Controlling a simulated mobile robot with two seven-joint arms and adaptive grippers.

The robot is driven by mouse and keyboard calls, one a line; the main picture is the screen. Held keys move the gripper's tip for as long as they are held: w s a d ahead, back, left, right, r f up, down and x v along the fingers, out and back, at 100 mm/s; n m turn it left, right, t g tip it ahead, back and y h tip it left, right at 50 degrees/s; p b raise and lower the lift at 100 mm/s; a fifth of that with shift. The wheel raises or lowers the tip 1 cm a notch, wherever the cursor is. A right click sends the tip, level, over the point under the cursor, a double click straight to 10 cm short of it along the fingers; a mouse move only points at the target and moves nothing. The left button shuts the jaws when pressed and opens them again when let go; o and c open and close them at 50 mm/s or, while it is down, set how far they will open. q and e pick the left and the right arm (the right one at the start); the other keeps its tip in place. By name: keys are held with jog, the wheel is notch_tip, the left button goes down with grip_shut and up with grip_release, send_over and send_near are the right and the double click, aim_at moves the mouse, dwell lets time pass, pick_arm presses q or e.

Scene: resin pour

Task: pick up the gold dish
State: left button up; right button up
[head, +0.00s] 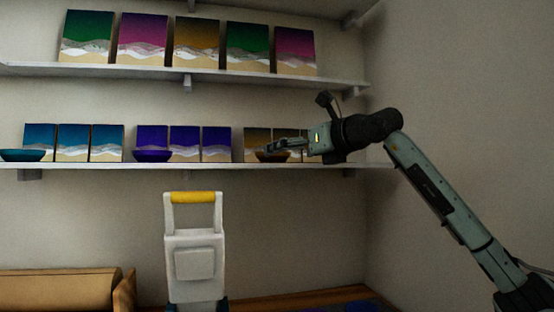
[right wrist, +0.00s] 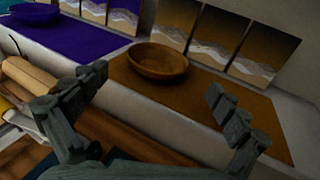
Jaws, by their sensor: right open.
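The gold dish (right wrist: 157,62) is a shallow brown-gold bowl on a gold mat (right wrist: 195,105) on the lower shelf, in front of gold canvases. In the head view the dish (head: 271,156) is partly hidden by my right gripper (head: 268,147), which reaches in from the right at shelf height. In the right wrist view my right gripper (right wrist: 165,95) is open and empty. Its fingers are spread to either side, with the dish beyond them and between them, apart from both. My left gripper is not in view.
A blue dish (head: 22,155) and a purple dish (head: 152,155) stand farther left on the lower shelf (head: 200,165), before matching canvases. The upper shelf (head: 210,74) holds several canvases. A white device with a yellow handle (head: 194,197) stands below, beside a tan roll (head: 60,288).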

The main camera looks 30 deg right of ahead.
aim_at(273, 156)
jog(key=x, duration=0.2)
jog(key=p+x, duration=0.1)
jog(key=x, duration=0.2)
jog(key=shift+w+a+p, duration=0.25)
jog(key=shift+w+p, duration=0.05)
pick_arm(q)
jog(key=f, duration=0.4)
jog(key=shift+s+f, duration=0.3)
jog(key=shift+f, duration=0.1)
pick_arm(e)
jog(key=shift+w+f, duration=0.1)
jog(key=shift+w, duration=0.35)
jog(key=c, duration=1.2)
jog(key=shift+c, duration=0.5)
